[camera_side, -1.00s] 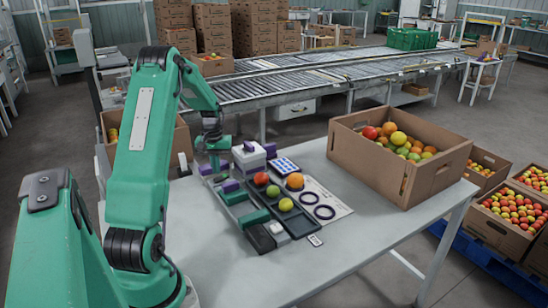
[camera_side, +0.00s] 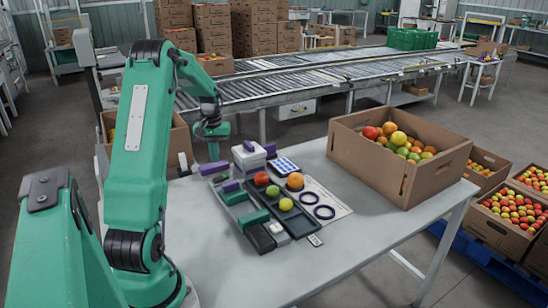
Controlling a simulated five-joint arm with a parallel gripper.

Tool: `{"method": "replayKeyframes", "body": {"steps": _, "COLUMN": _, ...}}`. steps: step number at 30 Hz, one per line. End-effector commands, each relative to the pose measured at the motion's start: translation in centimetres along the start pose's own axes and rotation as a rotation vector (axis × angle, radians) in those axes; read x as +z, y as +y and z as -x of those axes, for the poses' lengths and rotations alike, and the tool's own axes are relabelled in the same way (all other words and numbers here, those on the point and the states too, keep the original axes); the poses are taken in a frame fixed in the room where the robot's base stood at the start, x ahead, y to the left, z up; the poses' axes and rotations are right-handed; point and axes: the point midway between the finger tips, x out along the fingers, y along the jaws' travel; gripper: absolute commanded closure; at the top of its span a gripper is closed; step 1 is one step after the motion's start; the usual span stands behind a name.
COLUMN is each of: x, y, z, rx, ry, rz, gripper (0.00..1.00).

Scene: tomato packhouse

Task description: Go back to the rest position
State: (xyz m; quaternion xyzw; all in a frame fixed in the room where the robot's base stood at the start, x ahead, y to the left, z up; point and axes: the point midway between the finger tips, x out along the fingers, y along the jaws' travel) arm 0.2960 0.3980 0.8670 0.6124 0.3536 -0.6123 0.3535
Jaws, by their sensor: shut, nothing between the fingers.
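My gripper (camera_side: 213,151) is raised above the back left part of the table, apart from everything on it. Its jaws are small in this view and look closed, with nothing held. My green arm reaches over from the left side of the picture. Below and to the right of the gripper, a dark tray (camera_side: 299,226) lies on the table with a red tomato (camera_side: 261,178), a yellow-green one (camera_side: 285,204) and another small yellowish one (camera_side: 272,191) in or at it. An orange fruit (camera_side: 295,181) sits at its back right.
A white and purple block (camera_side: 249,155) and a blue-dotted card (camera_side: 285,165) stand near the tray. A sheet with dark rings (camera_side: 324,212) lies beside it. A big cardboard box of tomatoes (camera_side: 430,181) occupies the table's right end. The front of the table (camera_side: 350,262) is clear. A roller conveyor (camera_side: 300,78) runs behind.

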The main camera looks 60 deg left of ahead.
Motion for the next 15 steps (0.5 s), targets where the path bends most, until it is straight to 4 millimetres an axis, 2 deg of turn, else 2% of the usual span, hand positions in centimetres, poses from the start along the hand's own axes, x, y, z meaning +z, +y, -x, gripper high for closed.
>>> {"method": "replayKeyframes", "body": {"steps": 9, "x": 0.1, "y": 0.3, "z": 0.2, "rx": 0.0, "ry": 0.003, "rz": -0.006, "gripper": 1.0}}
{"method": "replayKeyframes", "body": {"steps": 15, "x": 1.3, "y": 2.2, "z": 2.0, "rx": 0.004, "ry": 0.027, "rz": -0.054, "gripper": 1.0}}
